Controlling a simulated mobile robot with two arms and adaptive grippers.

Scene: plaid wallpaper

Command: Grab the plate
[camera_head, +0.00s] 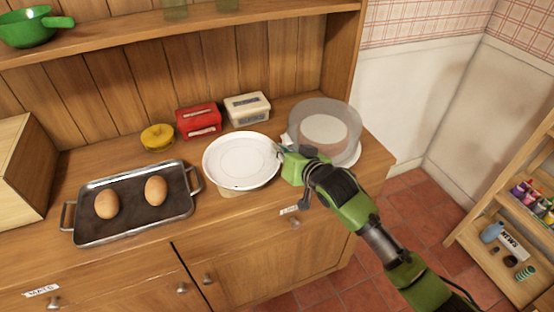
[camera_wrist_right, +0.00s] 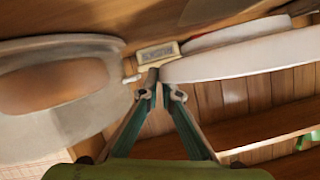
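The round white plate (camera_head: 241,158) is over the wooden counter, left of the glass-domed cake stand. A small pale beige thing shows under its front edge; I cannot tell whether the plate rests on it. My right gripper (camera_head: 284,152) is at the plate's right edge. In the right wrist view, the fingers (camera_wrist_right: 155,80) converge and their tips meet at the rim of the plate (camera_wrist_right: 240,55), shut on it. My left gripper is not in view.
The glass-domed stand (camera_head: 325,125) is close to the right of my gripper. A metal tray (camera_head: 135,222) with two eggs stands at left. A yellow pot (camera_head: 157,137), red box (camera_head: 198,120) and cream box (camera_head: 247,108) stand behind. A shelf (camera_head: 180,32) overhangs the back.

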